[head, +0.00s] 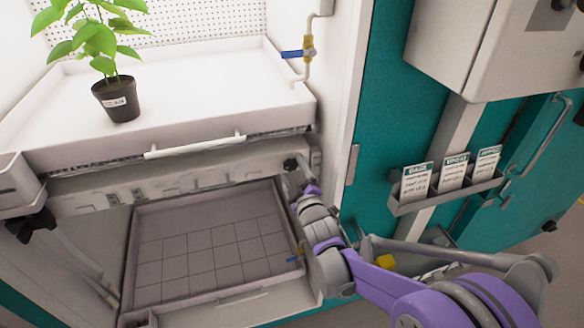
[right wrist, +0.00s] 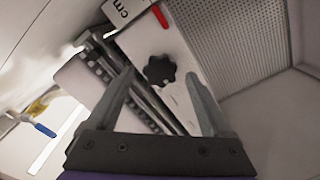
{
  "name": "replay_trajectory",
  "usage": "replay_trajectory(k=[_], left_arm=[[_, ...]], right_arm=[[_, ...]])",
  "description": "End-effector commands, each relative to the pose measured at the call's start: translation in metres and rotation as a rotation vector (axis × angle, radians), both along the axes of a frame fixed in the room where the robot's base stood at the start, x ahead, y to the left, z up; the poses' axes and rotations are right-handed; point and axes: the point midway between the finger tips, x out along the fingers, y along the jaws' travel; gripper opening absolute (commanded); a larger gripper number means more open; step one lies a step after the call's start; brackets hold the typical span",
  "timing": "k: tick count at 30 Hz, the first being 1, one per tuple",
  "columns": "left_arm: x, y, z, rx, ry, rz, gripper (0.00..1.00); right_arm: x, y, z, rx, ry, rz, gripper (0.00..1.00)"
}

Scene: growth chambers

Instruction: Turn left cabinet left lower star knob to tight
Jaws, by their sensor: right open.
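A black star knob (right wrist: 159,70) sits on a pale bracket plate in the right wrist view, between and beyond my gripper's fingertips. In the head view a dark knob (head: 290,164) shows at the right end of the shelf's front beam. My right gripper (head: 301,180) is beside that knob, partly hidden by its own wrist. The right wrist view shows my right gripper (right wrist: 160,82) open, its fingers on either side of the knob with nothing held; contact cannot be told. Another black knob (head: 31,226) is at the beam's left end. My left gripper is not in view.
A potted plant (head: 117,98) stands on the white shelf tray (head: 200,90) above. A lower tray (head: 205,295) with a grid floor lies below. A blue-handled valve (head: 297,53) is on the right wall. A card holder (head: 445,193) hangs on the teal panel.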

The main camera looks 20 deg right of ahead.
Motion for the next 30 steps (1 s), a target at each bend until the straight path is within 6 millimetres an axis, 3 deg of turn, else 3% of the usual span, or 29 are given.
replay_trajectory(k=[5,13,27,30], left_arm=[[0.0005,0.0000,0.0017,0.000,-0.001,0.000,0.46],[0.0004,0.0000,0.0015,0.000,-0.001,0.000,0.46],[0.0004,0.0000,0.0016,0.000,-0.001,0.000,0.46],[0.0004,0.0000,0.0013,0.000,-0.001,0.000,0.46]], right_arm=[[0.0111,0.0006,-0.0001,0.001,0.000,0.000,0.84],[0.0116,0.0006,-0.0004,0.001,0.001,0.001,0.82],[0.0114,0.0005,-0.0003,0.001,0.001,0.001,0.00],[0.0113,0.0006,-0.0004,0.003,0.001,0.001,0.00]])
